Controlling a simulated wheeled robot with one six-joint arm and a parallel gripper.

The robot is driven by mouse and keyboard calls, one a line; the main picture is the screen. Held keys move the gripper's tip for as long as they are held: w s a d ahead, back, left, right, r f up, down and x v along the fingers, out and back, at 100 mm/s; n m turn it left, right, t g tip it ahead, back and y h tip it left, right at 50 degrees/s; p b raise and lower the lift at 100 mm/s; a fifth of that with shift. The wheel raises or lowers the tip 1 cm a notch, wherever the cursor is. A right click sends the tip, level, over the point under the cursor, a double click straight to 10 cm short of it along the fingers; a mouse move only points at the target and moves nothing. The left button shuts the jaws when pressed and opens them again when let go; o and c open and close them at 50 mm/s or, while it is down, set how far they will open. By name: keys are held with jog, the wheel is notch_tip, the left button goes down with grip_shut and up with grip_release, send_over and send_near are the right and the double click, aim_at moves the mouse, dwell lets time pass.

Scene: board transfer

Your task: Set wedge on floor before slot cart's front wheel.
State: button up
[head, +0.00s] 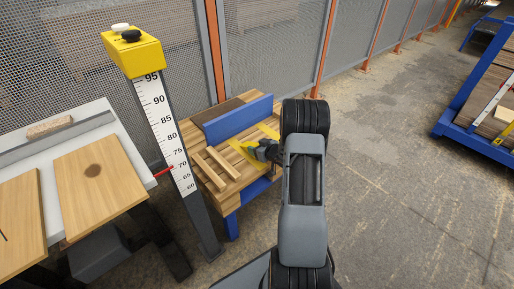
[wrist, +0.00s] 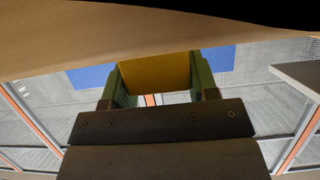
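My gripper (head: 262,149) is low over the wooden bench at the blue backboard, beside yellow markings on the bench top. In the wrist view my gripper (wrist: 155,82) has its two green fingers against both sides of a yellow block (wrist: 155,72), which looks like the wedge. The block fills the space between the fingers. In the head view I cannot clearly tell the block from the yellow markings. A blue cart (head: 447,128) with boards stands at the right edge and may be the slot cart. I cannot make out its front wheel.
The wooden bench (head: 213,183) carries loose slats and a blue backboard (head: 238,120). A yellow-topped measuring post (head: 172,135) and a white table (head: 22,135) with wooden boards stand at left. A mesh fence (head: 265,60) runs behind. The floor (head: 405,190) at right is open.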

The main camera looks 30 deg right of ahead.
jog(key=o, duration=0.4)
jog(key=shift+r, duration=0.1)
